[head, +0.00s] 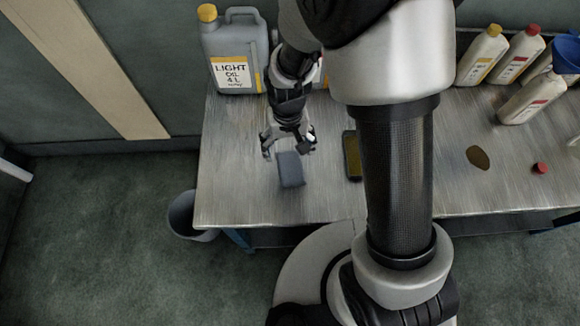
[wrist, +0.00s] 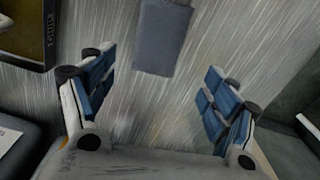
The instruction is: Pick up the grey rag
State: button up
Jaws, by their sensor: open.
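The grey rag (head: 291,170) lies on the metal table as a small folded block, in front of the grey oil can. My gripper (head: 289,150) is just above the table beside the rag, on its far side, with its fingers spread. In the wrist view the rag (wrist: 163,38) is at the top, ahead of the gap between the fingertips. My gripper (wrist: 160,82) is open there, with nothing between its blue-padded fingers. The rag's top end is cut off by the wrist frame.
A grey light oil can (head: 236,52) stands behind. A dark-edged tray (head: 352,156) lies right of the rag. Several bottles stand at back right near a brown spot (head: 478,157) and a red cap (head: 540,168). A bin (head: 186,215) stands off the table's left edge (head: 212,190).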

aim_at(290, 165)
notch_tip(290, 165, down, 3)
jog(key=shift+f+b, duration=0.1)
jog(key=shift+b, duration=0.25)
jog(key=f, duration=0.1)
jog(key=f+b, duration=0.1)
jog(key=f, duration=0.1)
jog(key=f+b, duration=0.1)
jog(key=shift+s+d+f, duration=0.25)
jog(key=shift+s+f, duration=0.05)
jog(key=shift+s, duration=0.05)
jog(key=shift+f, duration=0.35)
jog(key=shift+r, duration=0.1)
jog(key=shift+c, duration=0.4)
jog(key=c, duration=1)
jog(key=shift+r, duration=0.1)
notch_tip(290, 165, up, 20)
jog(key=p, duration=0.6)
